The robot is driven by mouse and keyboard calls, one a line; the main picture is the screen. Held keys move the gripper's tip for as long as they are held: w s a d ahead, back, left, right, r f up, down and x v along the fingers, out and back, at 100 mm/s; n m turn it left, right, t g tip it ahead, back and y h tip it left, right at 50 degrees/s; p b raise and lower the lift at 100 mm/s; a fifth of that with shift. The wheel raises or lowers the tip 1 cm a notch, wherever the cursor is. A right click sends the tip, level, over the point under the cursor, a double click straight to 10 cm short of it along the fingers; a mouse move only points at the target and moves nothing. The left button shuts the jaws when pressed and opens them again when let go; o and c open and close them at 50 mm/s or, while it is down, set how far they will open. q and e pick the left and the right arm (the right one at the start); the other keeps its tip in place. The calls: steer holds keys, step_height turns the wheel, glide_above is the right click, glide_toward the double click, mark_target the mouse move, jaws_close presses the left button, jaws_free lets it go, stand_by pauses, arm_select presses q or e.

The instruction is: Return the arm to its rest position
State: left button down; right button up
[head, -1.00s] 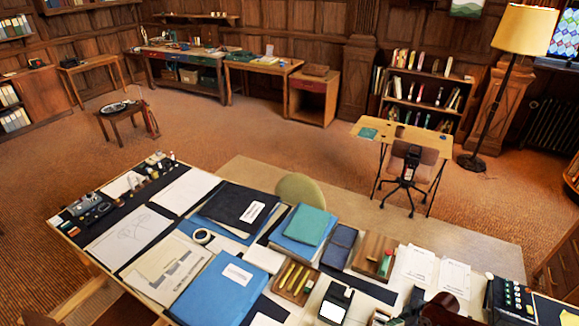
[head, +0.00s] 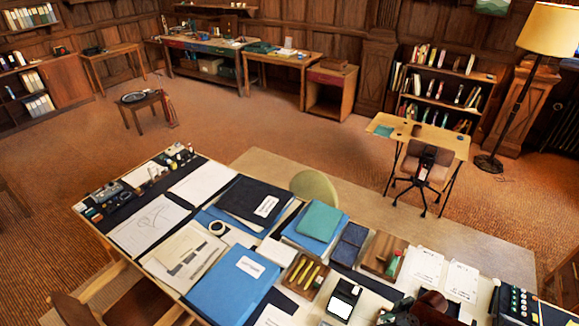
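Neither of my grippers shows in the head view, and no arm can be made out for certain. The long drafting desk (head: 150,266) fills the lower part of the view. On it lie a large blue folder (head: 232,290), a black folder (head: 245,198), a teal book (head: 318,221) and a wooden tray with yellow pencils (head: 304,272). A dark reddish-brown object (head: 432,306) stands at the bottom edge, partly cut off; I cannot tell what it is.
A wooden chair (head: 72,308) stands at the near left of the desk, and a green round-backed chair (head: 314,187) beyond it. A small table (head: 441,141) with a swivel chair (head: 424,166) and a floor lamp (head: 504,120) are at right. Open carpet (head: 215,130) lies behind the desk.

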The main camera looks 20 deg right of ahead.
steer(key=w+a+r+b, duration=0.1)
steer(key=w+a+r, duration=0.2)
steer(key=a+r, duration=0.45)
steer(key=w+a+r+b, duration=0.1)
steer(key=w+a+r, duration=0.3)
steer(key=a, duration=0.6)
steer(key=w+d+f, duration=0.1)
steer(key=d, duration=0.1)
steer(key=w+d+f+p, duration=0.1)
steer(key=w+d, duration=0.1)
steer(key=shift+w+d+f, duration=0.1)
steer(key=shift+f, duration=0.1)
